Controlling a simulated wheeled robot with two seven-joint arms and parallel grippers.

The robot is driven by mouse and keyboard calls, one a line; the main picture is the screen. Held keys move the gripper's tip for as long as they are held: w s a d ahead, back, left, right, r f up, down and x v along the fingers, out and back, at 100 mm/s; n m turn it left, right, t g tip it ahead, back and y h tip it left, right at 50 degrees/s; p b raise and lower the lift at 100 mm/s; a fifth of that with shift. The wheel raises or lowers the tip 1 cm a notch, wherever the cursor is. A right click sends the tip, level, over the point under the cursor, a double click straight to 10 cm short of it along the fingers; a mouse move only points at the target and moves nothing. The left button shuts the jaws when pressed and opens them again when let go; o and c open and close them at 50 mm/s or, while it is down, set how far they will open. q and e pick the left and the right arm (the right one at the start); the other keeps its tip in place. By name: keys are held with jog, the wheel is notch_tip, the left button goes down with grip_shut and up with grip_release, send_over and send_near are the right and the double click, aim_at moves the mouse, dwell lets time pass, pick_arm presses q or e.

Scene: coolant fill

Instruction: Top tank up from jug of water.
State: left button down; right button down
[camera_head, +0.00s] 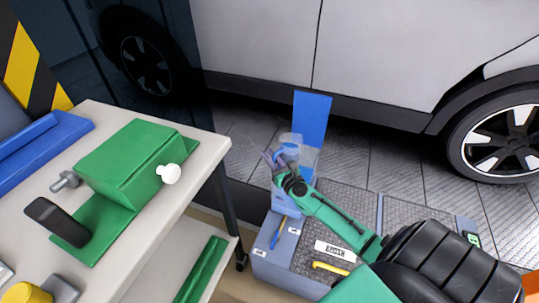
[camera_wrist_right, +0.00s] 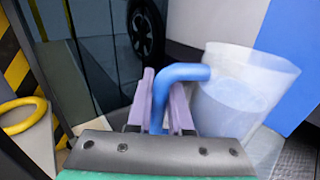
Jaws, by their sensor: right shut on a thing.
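My right gripper (camera_head: 277,162) is shut on the blue handle (camera_wrist_right: 178,77) of a clear jug. In the right wrist view the jug (camera_wrist_right: 270,66) stands to the right of the fingers, with pale bluish water (camera_wrist_right: 232,103) in its lower part. It looks slightly tilted in that view. In the head view the jug (camera_head: 291,139) is small and partly covered by the gripper, in front of a blue panel (camera_head: 314,112). A pale translucent box shape (camera_head: 308,160) shows just below and beside it; I cannot tell whether this is the tank. My left gripper is not in view.
A grey unit (camera_head: 335,205) with a textured top carries a yellow-handled tool (camera_head: 330,267) and a white label. A bench (camera_head: 205,158) with a green machine (camera_head: 130,165) stands at left. A silver car (camera_head: 400,60) stands behind. Tiled floor is open at right.

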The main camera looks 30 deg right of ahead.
jog(key=shift+a+f+m, duration=0.15)
jog(key=shift+f+m, duration=0.15)
jog(key=shift+m, duration=0.1)
jog(key=shift+r, duration=0.15)
jog(key=shift+r+m+p, duration=0.25)
jog(key=shift+m+p, duration=0.25)
jog(key=shift+p, duration=0.2)
jog(key=shift+a+r+m+p, duration=0.15)
jog(key=shift+r+m+p, duration=0.2)
jog(key=shift+p, duration=0.2)
dwell(0.5)
jog(key=shift+r+m+g+p, duration=0.4)
jog(key=shift+r+m+p, duration=0.1)
jog(key=shift+m+p, duration=0.35)
dwell(0.4)
jog(key=shift+r+m+y+p, duration=0.4)
jog(key=shift+m+p, duration=0.2)
jog(key=shift+p, duration=0.05)
jog(key=shift+d+r+m+g, duration=0.25)
jog(key=shift+d+m+g, duration=0.15)
jog(key=shift+m, duration=0.4)
jog(key=shift+w+d+r+m+p, duration=0.1)
jog(key=shift+d+m+p, duration=0.3)
jog(key=shift+m+p, duration=0.45)
jog(key=shift+w+d+m+y+p, duration=0.1)
jog(key=shift+d+m+y+p, duration=0.4)
jog(key=shift+m+p, duration=0.1)
